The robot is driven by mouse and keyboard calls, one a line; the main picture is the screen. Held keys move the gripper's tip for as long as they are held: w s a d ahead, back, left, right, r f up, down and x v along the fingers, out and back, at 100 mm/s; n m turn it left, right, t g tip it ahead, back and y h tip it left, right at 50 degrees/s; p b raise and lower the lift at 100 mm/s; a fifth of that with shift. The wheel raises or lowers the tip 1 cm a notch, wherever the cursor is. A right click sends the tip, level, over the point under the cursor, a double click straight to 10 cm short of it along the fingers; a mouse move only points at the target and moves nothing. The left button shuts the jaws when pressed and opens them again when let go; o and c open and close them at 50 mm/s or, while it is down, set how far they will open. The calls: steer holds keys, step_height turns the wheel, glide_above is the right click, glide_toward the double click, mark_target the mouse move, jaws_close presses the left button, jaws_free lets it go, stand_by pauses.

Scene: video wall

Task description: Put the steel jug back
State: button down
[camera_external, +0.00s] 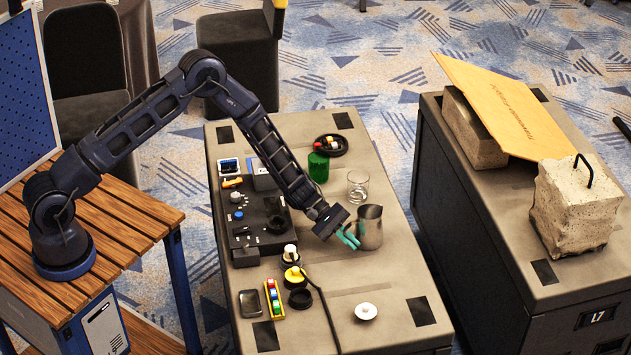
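The steel jug (371,229) is upright at the right side of the grey table (385,285), with its open top facing up. My gripper (350,238) has teal fingers and reaches in from the left, at the jug's left side. The fingers are right at the jug, where its handle may be. I cannot tell whether they are closed on it or only beside it. I also cannot tell whether the jug's base touches the table.
A clear glass (358,186) stands just behind the jug. A green cylinder (318,167) and a black round tray (331,145) are farther back. A black control panel (257,218) lies left. A white disc (366,311) lies in front. A cable (322,297) crosses the front area.

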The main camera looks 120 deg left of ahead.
steer(key=c, duration=1.6)
jaws_free()
